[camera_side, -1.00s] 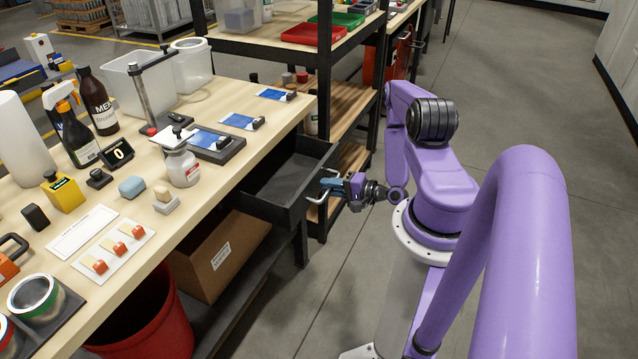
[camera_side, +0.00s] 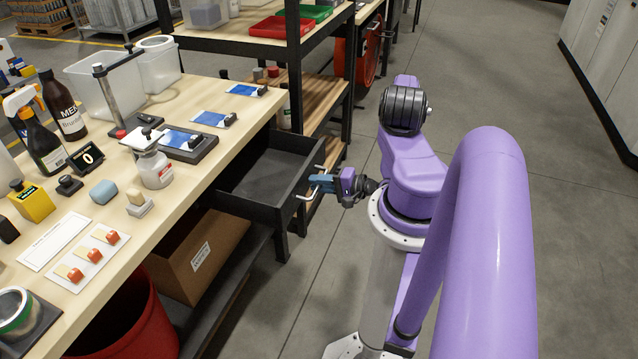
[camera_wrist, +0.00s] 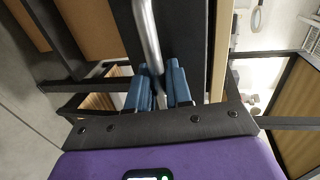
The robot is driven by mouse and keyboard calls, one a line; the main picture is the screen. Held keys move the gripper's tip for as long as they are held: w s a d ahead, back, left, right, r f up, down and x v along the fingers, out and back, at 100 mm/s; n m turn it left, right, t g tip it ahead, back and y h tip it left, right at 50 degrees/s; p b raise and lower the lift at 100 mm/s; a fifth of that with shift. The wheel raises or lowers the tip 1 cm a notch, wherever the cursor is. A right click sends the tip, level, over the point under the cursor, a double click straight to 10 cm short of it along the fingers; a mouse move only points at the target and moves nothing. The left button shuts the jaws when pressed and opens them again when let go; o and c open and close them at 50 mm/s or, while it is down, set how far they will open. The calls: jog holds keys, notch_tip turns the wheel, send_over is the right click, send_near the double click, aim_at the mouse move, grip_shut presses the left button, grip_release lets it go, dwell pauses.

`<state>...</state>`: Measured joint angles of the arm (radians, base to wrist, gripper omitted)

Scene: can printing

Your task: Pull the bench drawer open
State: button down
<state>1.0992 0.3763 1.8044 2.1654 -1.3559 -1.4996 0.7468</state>
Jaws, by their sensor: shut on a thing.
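The black bench drawer (camera_side: 262,186) stands out from under the wooden bench top in the side view, its inside visible and looking empty. A pale metal bar handle (camera_side: 308,191) is on its front; it also shows in the wrist view (camera_wrist: 149,40). My gripper (camera_side: 318,184) is at the drawer front, its blue fingers shut on the handle. In the wrist view my blue fingertips (camera_wrist: 159,88) lie on both sides of the bar.
The bench top (camera_side: 225,140) carries bottles, a printing stand and several small items. A cardboard box (camera_side: 196,252) sits under the drawer, with a red bin (camera_side: 125,325) nearby. A shelf rack (camera_side: 293,70) stands behind. Floor to the right is clear.

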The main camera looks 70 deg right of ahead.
jog(key=c, duration=1.2)
grip_release()
jog(key=shift+s, duration=0.1)
jog(key=shift+v, duration=8.65)
